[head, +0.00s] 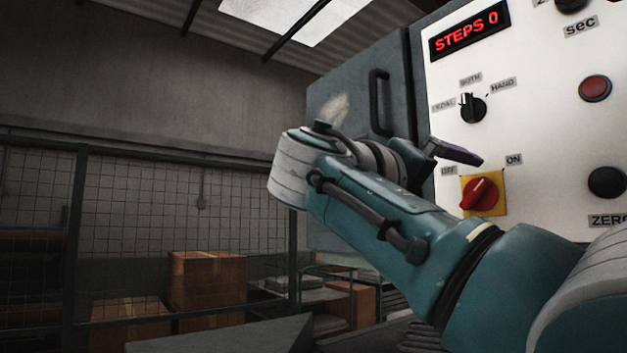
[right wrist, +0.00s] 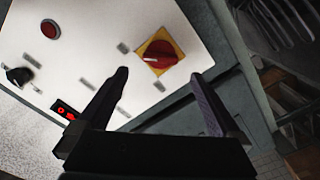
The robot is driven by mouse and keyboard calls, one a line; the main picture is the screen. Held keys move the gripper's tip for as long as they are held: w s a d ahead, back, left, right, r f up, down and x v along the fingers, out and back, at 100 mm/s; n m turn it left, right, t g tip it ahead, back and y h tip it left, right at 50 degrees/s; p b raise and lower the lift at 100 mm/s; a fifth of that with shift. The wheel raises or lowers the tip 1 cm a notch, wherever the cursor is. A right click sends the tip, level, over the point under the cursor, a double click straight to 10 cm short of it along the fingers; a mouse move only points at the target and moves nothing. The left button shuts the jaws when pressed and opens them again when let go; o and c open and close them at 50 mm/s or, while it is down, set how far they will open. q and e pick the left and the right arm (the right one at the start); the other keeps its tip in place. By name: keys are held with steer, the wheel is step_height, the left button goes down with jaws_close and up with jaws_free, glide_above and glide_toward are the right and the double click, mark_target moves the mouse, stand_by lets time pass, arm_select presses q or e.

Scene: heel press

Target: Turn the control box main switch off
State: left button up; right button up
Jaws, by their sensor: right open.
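The main switch (head: 481,193) is a red rotary knob on a yellow square plate, on the white control panel. OFF is printed at its upper left and ON at its upper right. Its white mark points up and right, toward ON. My right gripper (head: 460,153) is in front of the panel, above and left of the switch in the head view. In the right wrist view the switch (right wrist: 161,54) shows beyond the two open fingers (right wrist: 160,77), roughly between their tips. The gripper is empty and looks apart from the knob. My left gripper is not in view.
A black selector (head: 473,108), a red button (head: 595,88) and a black button (head: 606,183) sit near the switch on the panel. A red display (head: 469,31) reads STEPS 0. A grey cabinet door with a handle (head: 378,103) stands left. Cardboard boxes (head: 207,283) lie behind.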

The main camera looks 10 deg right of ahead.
mark_target(469, 192)
steer(key=p+x, duration=0.3)
steer(key=x, duration=0.2)
steer(key=shift+w+d, duration=0.1)
steer(key=shift+d, duration=0.2)
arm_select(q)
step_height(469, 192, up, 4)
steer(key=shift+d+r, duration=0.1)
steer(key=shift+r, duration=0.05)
arm_select(e)
steer(key=c, duration=1.4)
